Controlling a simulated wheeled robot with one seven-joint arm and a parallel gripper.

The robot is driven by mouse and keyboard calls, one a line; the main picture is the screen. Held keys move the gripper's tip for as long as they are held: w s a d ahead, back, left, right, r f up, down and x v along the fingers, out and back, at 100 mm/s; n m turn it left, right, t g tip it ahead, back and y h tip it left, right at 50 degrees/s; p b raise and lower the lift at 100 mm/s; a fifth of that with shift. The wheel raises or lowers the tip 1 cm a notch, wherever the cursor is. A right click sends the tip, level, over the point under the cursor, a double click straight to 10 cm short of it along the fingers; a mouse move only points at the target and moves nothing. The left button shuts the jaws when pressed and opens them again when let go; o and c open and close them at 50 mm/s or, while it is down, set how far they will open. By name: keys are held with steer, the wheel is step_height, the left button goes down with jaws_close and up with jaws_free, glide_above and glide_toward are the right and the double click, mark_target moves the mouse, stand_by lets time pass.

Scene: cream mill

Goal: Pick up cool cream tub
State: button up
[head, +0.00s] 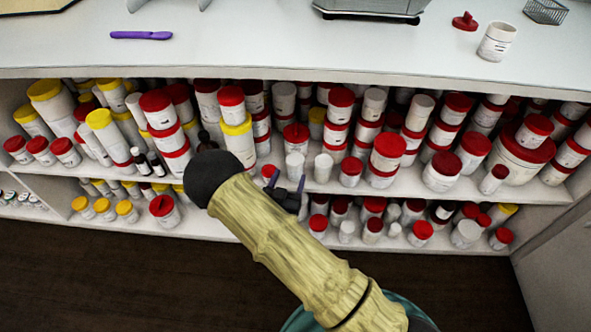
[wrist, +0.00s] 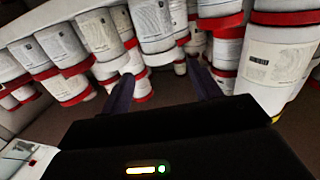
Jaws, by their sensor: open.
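Many white tubs with red or yellow lids crowd the shelves; their labels are too small to read, so I cannot tell which is the cool cream tub. My gripper (head: 286,182) is in front of the upper shelf, open, with nothing seen between its fingers. Near it in the head view are a red-lidded tub (head: 296,138) and a small white container (head: 295,166). In the wrist view, the gripper's dark fingers (wrist: 160,82) point at a row of tubs.
The white counter (head: 250,50) above the shelves holds a purple pen-like object (head: 141,35), a scale-like device (head: 370,8), an open white tub (head: 497,42), a loose red lid (head: 464,22) and a wire basket (head: 545,11). The lower shelf is also crowded. The dark floor (head: 90,270) is clear.

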mark_target(297, 155)
steer(key=shift+b+x, duration=0.4)
steer(key=shift+x, duration=2)
steer(key=b+x, duration=0.2)
steer(key=x, duration=0.3)
steer(key=shift+w+r, duration=0.1)
steer(key=shift+c, duration=0.3)
steer(key=c, duration=0.7)
